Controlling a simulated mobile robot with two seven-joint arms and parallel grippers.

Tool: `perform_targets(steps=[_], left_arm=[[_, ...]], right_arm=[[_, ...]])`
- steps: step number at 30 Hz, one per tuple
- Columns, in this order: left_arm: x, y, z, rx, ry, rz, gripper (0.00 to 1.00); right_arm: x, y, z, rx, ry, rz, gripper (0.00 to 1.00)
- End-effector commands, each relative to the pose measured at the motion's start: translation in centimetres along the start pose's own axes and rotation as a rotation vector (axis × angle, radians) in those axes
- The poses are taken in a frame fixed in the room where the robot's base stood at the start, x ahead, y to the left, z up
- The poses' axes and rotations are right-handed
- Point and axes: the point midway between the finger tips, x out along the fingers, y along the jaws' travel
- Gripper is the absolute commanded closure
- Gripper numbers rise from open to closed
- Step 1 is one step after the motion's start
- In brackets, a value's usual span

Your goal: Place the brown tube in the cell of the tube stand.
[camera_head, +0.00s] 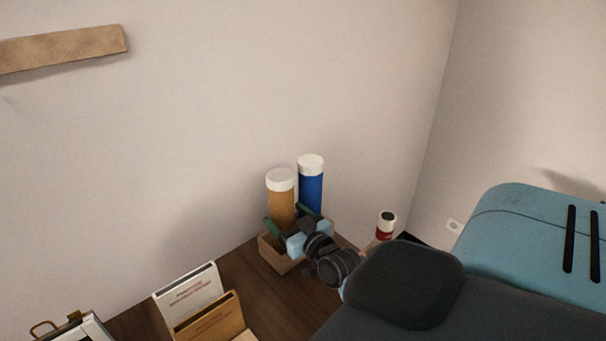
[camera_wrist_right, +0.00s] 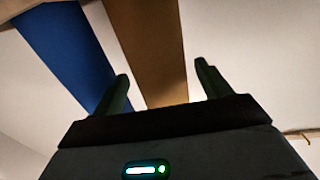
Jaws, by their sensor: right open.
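The brown tube (camera_head: 281,207) has a white cap and stands upright in the tube stand (camera_head: 272,253), a wooden box on the table near the wall. A blue tube (camera_head: 311,189) with a white cap stands beside it on the right. My right gripper (camera_head: 288,217) is open, with its fingers on either side of the brown tube. In the right wrist view the brown tube (camera_wrist_right: 148,50) lies between the two open fingers (camera_wrist_right: 162,83), with visible gaps. The blue tube (camera_wrist_right: 72,50) is outside the left finger. The tube's base and the stand's inside are hidden. My left gripper is not in view.
A red and white can with a dark top (camera_head: 385,226) stands right of the stand, partly behind my arm. A white card holder (camera_head: 188,293) and a brown one (camera_head: 210,318) stand at the front left of the dark table (camera_head: 262,300). The wall is close behind.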

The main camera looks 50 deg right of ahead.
Motion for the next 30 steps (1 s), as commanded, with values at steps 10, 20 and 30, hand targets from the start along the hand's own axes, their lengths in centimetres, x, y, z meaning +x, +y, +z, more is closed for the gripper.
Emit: perform_targets(steps=[10,20,30], left_arm=[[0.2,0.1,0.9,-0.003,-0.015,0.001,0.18],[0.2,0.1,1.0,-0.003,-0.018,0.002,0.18],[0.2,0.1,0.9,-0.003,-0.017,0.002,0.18]], right_arm=[[-6.2,0.0,0.3,0.000,-0.005,0.000,0.23],[-7.8,0.0,0.1,0.001,-0.002,0.000,0.23],[-7.8,0.0,0.1,0.001,-0.002,0.000,0.23]])
